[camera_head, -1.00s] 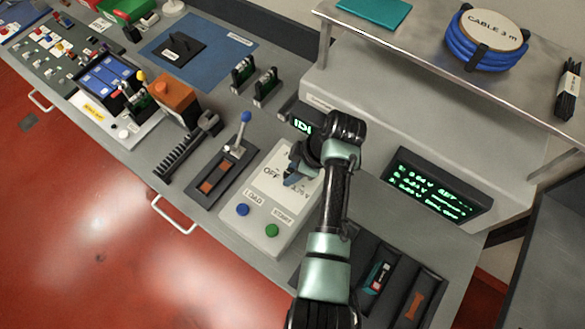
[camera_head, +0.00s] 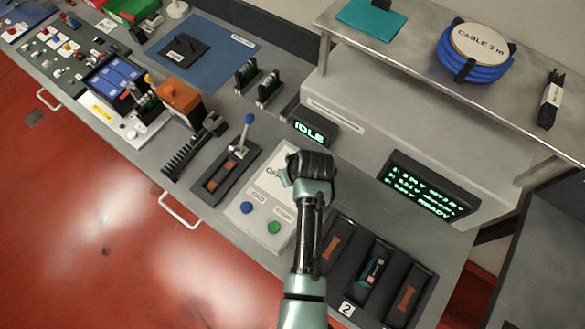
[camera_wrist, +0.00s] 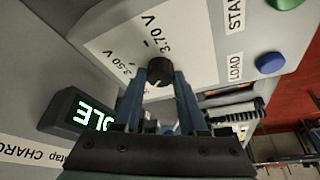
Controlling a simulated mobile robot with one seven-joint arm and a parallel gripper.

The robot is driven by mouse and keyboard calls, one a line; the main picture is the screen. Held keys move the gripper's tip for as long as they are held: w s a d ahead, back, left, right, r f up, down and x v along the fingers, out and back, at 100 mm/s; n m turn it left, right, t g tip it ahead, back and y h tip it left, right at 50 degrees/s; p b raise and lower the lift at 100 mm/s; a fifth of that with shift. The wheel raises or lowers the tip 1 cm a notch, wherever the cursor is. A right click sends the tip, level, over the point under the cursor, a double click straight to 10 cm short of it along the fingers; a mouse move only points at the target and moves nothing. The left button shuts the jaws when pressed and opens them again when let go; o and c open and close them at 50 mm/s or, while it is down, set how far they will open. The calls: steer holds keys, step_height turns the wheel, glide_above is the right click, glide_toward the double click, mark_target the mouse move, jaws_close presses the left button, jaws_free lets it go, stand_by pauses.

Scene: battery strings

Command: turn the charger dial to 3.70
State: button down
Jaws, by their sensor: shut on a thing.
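The charger panel (camera_head: 260,184) is a pale plate on the grey bench, with a dial under my gripper. In the wrist view the dial (camera_wrist: 158,71) is a black round knob. The printed 3.50 V mark (camera_wrist: 119,62) is on its left and the 3.70 V mark (camera_wrist: 157,32) is above it. My gripper (camera_wrist: 160,80) is shut on the dial, one blue-grey finger on each side. In the head view my gripper (camera_head: 289,178) and wrist hide the dial. I cannot tell which mark its pointer meets.
The blue LOAD button (camera_head: 246,207) and green START button (camera_head: 274,227) sit in front of the dial. A display (camera_head: 309,131) behind it reads IDLE. A lever (camera_head: 241,143) stands to the left. A green-text screen (camera_head: 428,187) and battery slots (camera_head: 373,275) lie to the right.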

steer(key=m+h, duration=0.1)
steer(key=m, duration=0.3)
steer(key=m+h+p, duration=0.1)
steer(key=m, duration=0.1)
steer(key=shift+a+h, duration=0.25)
steer(key=shift+h, duration=0.05)
steer(key=m+h+b, duration=0.1)
steer(key=m, duration=0.2)
steer(key=m+h+b, duration=0.1)
steer(key=m, duration=0.2)
steer(key=shift+w+a+f+m+g, duration=0.1)
steer(key=shift+a+m+g, duration=0.05)
steer(key=shift+m+g, duration=0.2)
steer(key=m+g+b, duration=0.1)
steer(key=m+b, duration=0.1)
steer(key=m, duration=0.1)
steer(key=m+g+h+b, duration=0.1)
steer(key=m+b, duration=0.1)
steer(key=m, duration=0.1)
steer(key=shift+w+a+f+m, duration=0.1)
steer(key=shift+w+m, duration=0.05)
steer(key=shift+m, duration=0.1)
steer(key=m+g+b, duration=0.1)
steer(key=m+b, duration=0.2)
steer(key=shift+g+h, duration=0.25)
steer(key=shift+h, duration=0.05)
steer(key=shift+m+g+b, duration=0.5)
steer(key=shift+m+b, duration=0.6)
steer(key=shift+m, duration=0.5)
steer(key=shift+r, duration=0.2)
